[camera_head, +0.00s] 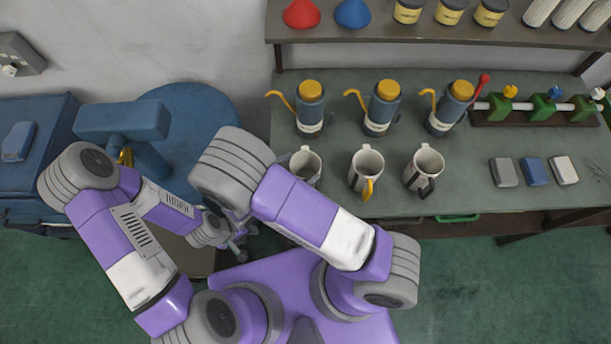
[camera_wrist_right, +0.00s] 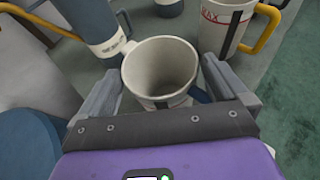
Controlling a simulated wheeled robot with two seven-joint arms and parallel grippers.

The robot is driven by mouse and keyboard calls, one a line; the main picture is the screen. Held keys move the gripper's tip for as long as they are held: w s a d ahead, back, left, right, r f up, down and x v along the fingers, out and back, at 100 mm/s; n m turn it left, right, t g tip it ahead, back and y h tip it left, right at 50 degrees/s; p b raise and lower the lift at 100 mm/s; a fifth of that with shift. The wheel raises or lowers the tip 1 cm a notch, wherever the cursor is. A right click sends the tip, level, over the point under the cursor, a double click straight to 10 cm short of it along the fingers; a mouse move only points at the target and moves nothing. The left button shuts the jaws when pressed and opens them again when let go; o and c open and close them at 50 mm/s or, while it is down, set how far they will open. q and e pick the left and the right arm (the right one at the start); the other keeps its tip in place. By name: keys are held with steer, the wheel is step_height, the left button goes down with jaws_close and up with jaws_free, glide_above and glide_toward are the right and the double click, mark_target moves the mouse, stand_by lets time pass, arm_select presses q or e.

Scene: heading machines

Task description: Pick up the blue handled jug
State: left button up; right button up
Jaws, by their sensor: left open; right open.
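The blue handled jug is a white cup-like jug (camera_head: 306,163) at the left of a row of jugs on the green bench, partly hidden by my right arm in the head view. In the right wrist view the jug (camera_wrist_right: 160,62) stands upright between the two open fingers of my right gripper (camera_wrist_right: 163,72). Its blue handle (camera_wrist_right: 200,95) shows low by the right finger. Whether the fingers touch the jug I cannot tell. My left gripper (camera_head: 237,242) is low, left of the bench and away from the jugs; its jaws are open.
A yellow handled jug (camera_head: 366,168) and a black handled jug (camera_head: 424,167) stand to the right. Several blue-grey cans (camera_head: 309,112) with yellow lids stand behind. A blue round machine top (camera_head: 190,110) is left of the bench. A shelf (camera_head: 400,32) overhangs the back.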

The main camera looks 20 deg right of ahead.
steer(key=shift+w+d+f, duration=0.15)
steer(key=shift+w+d, duration=0.1)
steer(key=shift+d, duration=0.1)
steer(key=shift+c, duration=0.3)
steer(key=c, duration=1)
steer(key=shift+c, duration=0.2)
